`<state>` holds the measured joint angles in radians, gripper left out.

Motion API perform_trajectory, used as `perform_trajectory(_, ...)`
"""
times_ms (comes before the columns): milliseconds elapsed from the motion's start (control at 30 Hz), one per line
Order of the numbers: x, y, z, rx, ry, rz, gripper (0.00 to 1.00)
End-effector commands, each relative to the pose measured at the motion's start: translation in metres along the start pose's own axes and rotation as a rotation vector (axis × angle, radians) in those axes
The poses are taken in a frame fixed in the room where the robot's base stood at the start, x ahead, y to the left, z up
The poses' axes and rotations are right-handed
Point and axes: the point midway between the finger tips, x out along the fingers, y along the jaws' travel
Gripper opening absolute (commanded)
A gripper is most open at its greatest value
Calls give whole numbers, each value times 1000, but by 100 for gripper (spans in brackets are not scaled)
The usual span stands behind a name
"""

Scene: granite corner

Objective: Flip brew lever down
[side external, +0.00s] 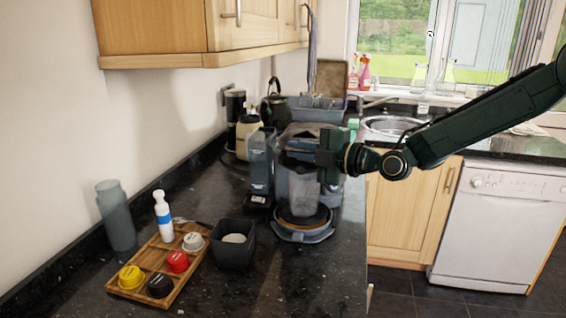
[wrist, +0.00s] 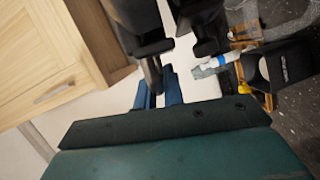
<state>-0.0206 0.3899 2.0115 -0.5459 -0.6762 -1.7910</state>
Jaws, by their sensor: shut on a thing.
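The coffee machine (side external: 260,165) is grey-blue and stands on the dark counter, with a round drip tray (side external: 303,235) at its foot. My gripper (side external: 325,158) is at the upper right of the machine and partly covers its head. In the wrist view my gripper (wrist: 160,88) has its two blue fingers close together, shut on a dark bar that looks like the brew lever (wrist: 152,73). The contact is partly hidden. The lever's exact angle cannot be told. Dark machine parts (wrist: 135,18) fill the top of the wrist view.
A wooden tray (side external: 148,262) with several coloured pods and a white-and-blue bottle (side external: 163,215) stands front left. A dark square container (side external: 233,250) sits between the tray and machine. A grey bottle (side external: 116,215) is by the wall. Cabinets (side external: 180,30) hang above left.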

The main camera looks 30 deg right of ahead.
Motion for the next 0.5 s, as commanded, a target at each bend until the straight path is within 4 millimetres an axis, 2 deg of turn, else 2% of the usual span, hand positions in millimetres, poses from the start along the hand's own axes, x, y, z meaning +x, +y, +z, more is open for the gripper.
perform_trajectory(33,0,-1,0,2,0,-3,12)
perform_trajectory(133,0,-1,0,1,1,-3,31)
perform_trajectory(500,-1,0,0,0,1,-1,32)
